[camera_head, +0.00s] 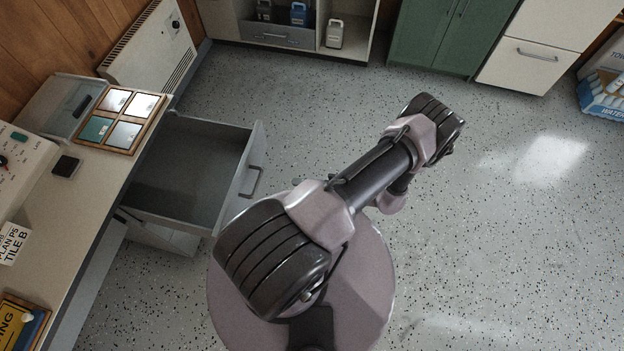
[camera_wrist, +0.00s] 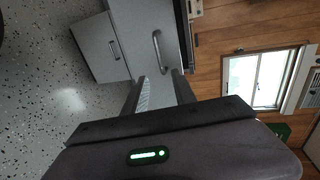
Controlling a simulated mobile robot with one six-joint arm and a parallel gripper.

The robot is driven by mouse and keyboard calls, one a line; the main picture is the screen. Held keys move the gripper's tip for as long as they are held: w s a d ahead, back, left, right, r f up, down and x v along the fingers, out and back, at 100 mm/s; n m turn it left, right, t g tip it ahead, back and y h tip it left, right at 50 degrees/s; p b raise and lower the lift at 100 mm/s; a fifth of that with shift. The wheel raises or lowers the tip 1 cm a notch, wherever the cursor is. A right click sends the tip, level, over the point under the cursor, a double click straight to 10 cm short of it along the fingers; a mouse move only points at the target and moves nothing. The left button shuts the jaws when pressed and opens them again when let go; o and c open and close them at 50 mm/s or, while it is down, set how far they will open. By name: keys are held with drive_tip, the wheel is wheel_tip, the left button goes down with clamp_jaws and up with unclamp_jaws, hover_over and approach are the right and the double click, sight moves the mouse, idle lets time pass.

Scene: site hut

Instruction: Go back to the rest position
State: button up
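My gripper (camera_wrist: 160,80) shows in the wrist view, its two fingers apart with nothing between them. Behind the fingers is a grey drawer front with a bar handle (camera_wrist: 157,46); the fingers do not appear to touch it, though the exact gap is hard to tell. In the head view my arm fills the middle, stretched over the floor toward the upper right, and the gripper is not seen there. The grey drawer (camera_head: 190,175) under the desk at left is pulled open and its visible inside looks empty.
The desk (camera_head: 100,190) at left bears a framed tile board (camera_head: 122,120) and a control box (camera_head: 20,165). A heater (camera_head: 150,50), green cabinet (camera_head: 440,35), white drawer unit (camera_head: 530,50) and water pack (camera_head: 602,97) line the back. The speckled floor (camera_head: 500,220) at right is clear.

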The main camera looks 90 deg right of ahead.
drive_tip(key=shift+v, duration=1.35)
